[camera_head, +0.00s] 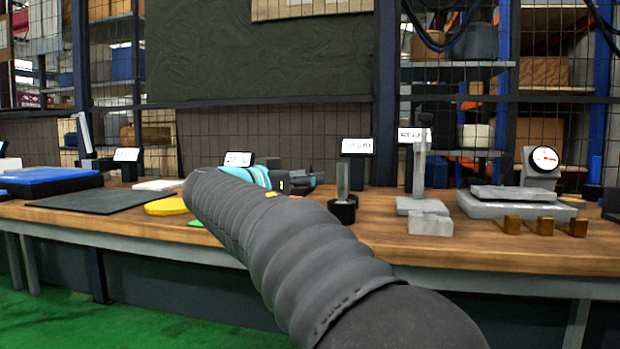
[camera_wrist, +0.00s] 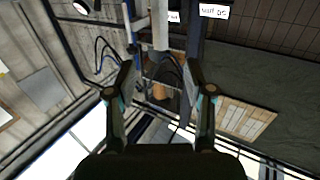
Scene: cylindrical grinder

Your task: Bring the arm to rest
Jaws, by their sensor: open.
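My gripper (camera_wrist: 161,72) is open in the wrist view, its two dark fingers spread apart with no object held between them. In the head view my grey arm reaches from the lower right up over the workbench (camera_head: 470,250). Its teal wrist part shows behind the arm, and the dark end of my gripper (camera_head: 302,181) shows just right of it, above the bench. The fingertips are too small to make out there. The arm hides the middle of the bench.
A grey stand with a column (camera_head: 418,165), a grey plate (camera_head: 512,194), a dial gauge (camera_head: 542,160) and brass blocks (camera_head: 540,225) stand at right. A dark holder (camera_head: 343,208) sits beside the arm. A black mat (camera_head: 100,200), yellow disc (camera_head: 167,206) and blue-topped box (camera_head: 45,178) lie left.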

